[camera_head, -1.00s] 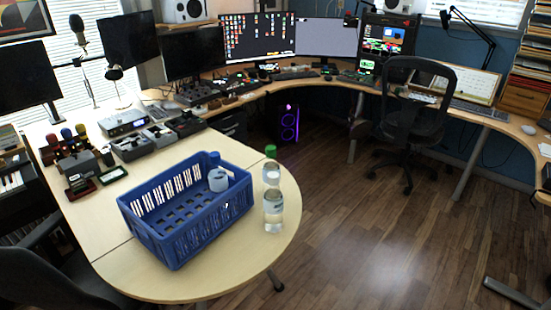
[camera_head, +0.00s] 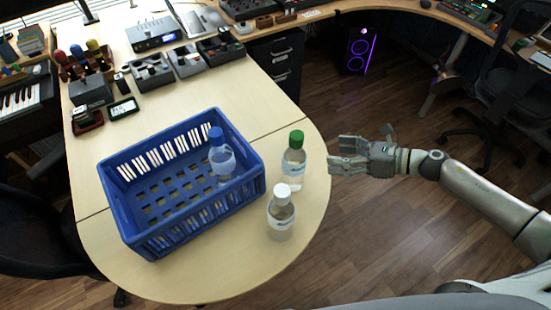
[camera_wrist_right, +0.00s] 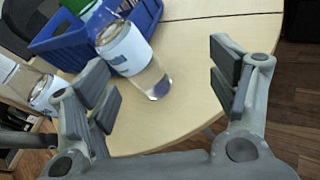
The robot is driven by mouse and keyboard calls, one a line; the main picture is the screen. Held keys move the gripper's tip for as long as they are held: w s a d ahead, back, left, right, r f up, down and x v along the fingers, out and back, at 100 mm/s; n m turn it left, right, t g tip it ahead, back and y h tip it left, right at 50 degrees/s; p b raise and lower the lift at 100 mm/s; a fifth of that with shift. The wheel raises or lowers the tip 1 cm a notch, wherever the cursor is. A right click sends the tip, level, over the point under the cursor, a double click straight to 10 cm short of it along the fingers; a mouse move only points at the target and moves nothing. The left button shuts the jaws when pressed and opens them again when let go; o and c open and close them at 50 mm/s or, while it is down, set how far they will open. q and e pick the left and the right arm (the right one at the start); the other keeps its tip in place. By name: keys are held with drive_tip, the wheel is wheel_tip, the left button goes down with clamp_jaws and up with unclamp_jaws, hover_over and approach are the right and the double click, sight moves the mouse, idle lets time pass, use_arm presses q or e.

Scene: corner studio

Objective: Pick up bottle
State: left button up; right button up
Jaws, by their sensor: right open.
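A clear bottle with a green cap (camera_head: 293,165) stands upright on the table's rounded end. A clear bottle with a white cap (camera_head: 281,217) stands in front of it. A third bottle, with a blue cap (camera_head: 221,158), stands inside the blue crate (camera_head: 190,222). My right gripper (camera_head: 335,155) is open and empty just right of the green-capped bottle, its fingers pointing at it. In the right wrist view the green-capped bottle (camera_wrist_right: 128,50) shows beyond the open fingers (camera_wrist_right: 160,88), nearer the left one. The white-capped bottle (camera_wrist_right: 30,85) is at the left, partly hidden. My left gripper is out of view.
The light wooden table (camera_head: 250,280) has a rounded edge, with dark floor (camera_head: 400,240) beyond. The crate fills much of its near end, close to the bottles. Audio devices (camera_head: 150,70) stand farther back. A black chair (camera_head: 35,220) is at the left.

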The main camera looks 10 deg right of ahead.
sight(306, 158)
drive_tip(key=a+n, duration=0.1)
drive_tip(key=a, duration=0.1)
drive_tip(key=a+r+n+g+p, duration=0.1)
drive_tip(key=a+n, duration=0.1)
drive_tip(key=a+n+g, duration=0.1)
drive_tip(key=a+n, duration=0.1)
drive_tip(key=shift+s+a+r+y+p, duration=0.3)
drive_tip(key=shift+s+a+p, duration=0.05)
drive_tip(key=shift+s, duration=0.05)
drive_tip(key=shift+w+a+f, duration=0.3)
drive_tip(key=shift+a, duration=0.15)
drive_tip(key=p+x, duration=0.2)
drive_tip(key=x, duration=0.2)
drive_tip(key=shift+w+a+f, duration=0.15)
drive_tip(key=shift+a+f, duration=0.2)
drive_tip(key=shift+a, duration=0.05)
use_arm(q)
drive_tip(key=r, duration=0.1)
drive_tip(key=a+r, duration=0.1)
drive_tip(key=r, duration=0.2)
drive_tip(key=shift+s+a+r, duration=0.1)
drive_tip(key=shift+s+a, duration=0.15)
use_arm(e)
drive_tip(key=shift+c, duration=0.7)
drive_tip(key=c, duration=1.2)
drive_tip(key=shift+c, duration=1)
